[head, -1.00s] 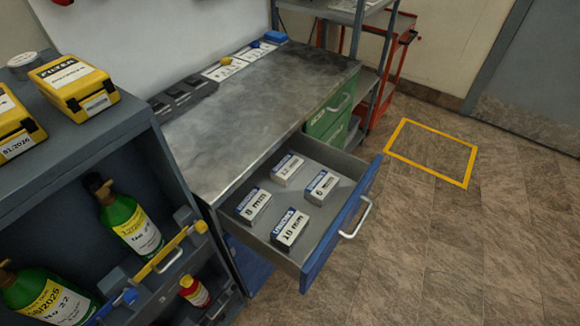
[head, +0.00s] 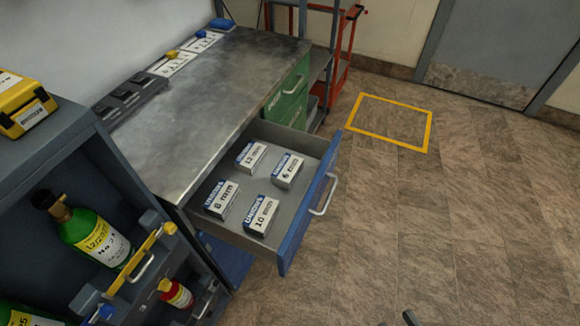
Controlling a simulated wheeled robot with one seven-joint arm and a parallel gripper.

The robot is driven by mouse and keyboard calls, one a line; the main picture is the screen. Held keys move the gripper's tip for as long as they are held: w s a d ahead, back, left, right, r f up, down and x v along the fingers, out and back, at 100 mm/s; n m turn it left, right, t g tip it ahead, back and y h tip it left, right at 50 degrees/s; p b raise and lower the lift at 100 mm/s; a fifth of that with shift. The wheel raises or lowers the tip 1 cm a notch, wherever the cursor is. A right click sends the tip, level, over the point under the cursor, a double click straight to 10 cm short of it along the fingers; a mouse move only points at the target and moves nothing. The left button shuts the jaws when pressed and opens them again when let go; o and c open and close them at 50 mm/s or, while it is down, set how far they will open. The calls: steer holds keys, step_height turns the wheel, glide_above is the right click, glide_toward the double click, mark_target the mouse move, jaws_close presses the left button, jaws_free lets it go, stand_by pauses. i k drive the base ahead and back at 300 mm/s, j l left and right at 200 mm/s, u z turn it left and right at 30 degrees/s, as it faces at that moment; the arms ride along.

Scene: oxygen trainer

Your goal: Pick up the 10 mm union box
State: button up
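The 10 mm union box (head: 261,215) is a small white and blue box marked "10 mm". It lies in the open blue-fronted drawer (head: 292,237), in the corner nearest me, by the drawer front. The 8 mm box (head: 222,199) is to its left, the 6 mm box (head: 287,170) behind it to the right, and the 12 mm box (head: 251,156) at the back. The boxes stand apart. Only small dark tips, probably my gripper (head: 398,320), show at the bottom edge, well away from the drawer. Its opening cannot be made out.
A grey workbench (head: 200,110) stands above the drawer. A rack with green cylinders (head: 95,238) and a yellow-handled tray stands at the left. The floor right of the drawer is clear, with a yellow marked square (head: 428,135) farther back.

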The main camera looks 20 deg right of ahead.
mark_target(259, 222)
steer(key=i+l, duration=1.85)
steer(key=i+l+u, duration=0.1)
steer(key=i+l, duration=0.2)
steer(key=i+l+u, duration=0.1)
steer(key=i+l, duration=0.2)
steer(key=l, duration=0.15)
steer(key=i+l, duration=0.25)
steer(key=l, duration=0.2)
steer(key=i+l+u, duration=0.15)
steer(key=i+l, duration=0.15)
steer(key=l+u, duration=0.1)
steer(key=u, duration=2.3)
